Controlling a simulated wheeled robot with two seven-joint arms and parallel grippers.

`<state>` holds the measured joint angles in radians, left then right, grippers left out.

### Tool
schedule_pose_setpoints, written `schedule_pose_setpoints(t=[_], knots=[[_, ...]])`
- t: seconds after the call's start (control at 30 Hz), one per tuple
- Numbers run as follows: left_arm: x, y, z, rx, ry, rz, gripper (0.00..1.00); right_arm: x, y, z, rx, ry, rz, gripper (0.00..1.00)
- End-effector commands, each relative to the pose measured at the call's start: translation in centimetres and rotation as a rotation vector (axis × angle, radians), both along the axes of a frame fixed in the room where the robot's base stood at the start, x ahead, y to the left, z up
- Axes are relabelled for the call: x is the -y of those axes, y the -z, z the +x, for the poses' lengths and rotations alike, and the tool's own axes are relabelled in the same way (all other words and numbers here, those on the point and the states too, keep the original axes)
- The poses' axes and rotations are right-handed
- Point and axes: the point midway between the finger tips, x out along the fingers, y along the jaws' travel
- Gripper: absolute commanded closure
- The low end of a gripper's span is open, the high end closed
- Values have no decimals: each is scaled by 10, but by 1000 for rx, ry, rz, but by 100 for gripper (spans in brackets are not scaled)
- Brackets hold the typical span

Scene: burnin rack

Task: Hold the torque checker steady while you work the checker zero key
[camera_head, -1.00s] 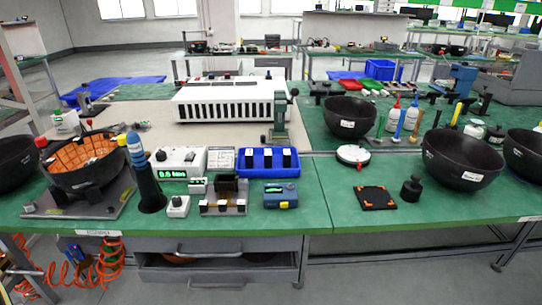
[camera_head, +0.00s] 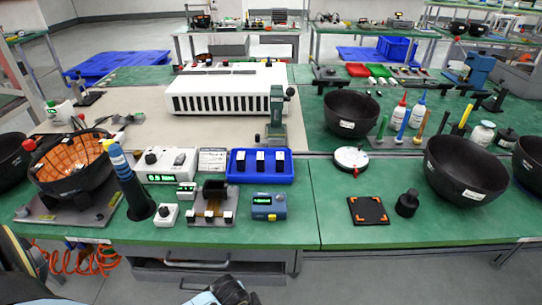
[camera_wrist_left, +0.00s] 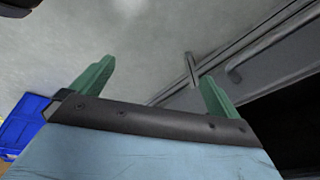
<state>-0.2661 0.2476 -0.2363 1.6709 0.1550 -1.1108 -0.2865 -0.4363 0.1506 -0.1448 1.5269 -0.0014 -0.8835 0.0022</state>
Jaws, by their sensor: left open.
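The torque checker appears to be the small blue-grey box (camera_head: 268,206) with a lit green display. It stands near the front edge of the green bench in the head view. Its zero key is too small to make out. My left gripper (camera_wrist_left: 157,72) shows in the left wrist view with its two green fingers apart and nothing between them. It is below bench height, facing the grey floor and the drawer unit, away from the checker. Its fingers are not visible in the head view, where only parts of my arms show at the bottom edge. My right gripper is not seen.
Left of the checker stand a fixture with a dark block (camera_head: 214,203), a white knob box (camera_head: 166,214) and a dark upright holder (camera_head: 137,205). A blue tray (camera_head: 236,178) and a green press (camera_head: 277,125) are behind it. The bench to its right is clear up to the black mat (camera_head: 368,219).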

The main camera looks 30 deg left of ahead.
Motion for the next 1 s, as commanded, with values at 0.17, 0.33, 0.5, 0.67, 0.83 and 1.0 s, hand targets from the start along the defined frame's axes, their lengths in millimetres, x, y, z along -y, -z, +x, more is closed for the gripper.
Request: schedule_pose_setpoints(t=[0.17, 0.33, 0.5, 0.67, 0.83, 1.0], knots=[[37, -130, 32, 46, 244, -20, 0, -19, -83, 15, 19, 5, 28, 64], [59, -207, 47, 71, 527, -3, 0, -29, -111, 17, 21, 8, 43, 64], [64, -239, 68, 71, 838, 53, 0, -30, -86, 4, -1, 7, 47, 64], [53, -256, 101, 53, 1141, 128, 0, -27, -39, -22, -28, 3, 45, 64], [21, -292, 141, -4, 1514, 221, 0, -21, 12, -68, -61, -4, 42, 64], [-21, -335, 173, -67, 1806, 271, 0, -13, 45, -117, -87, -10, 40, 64]])
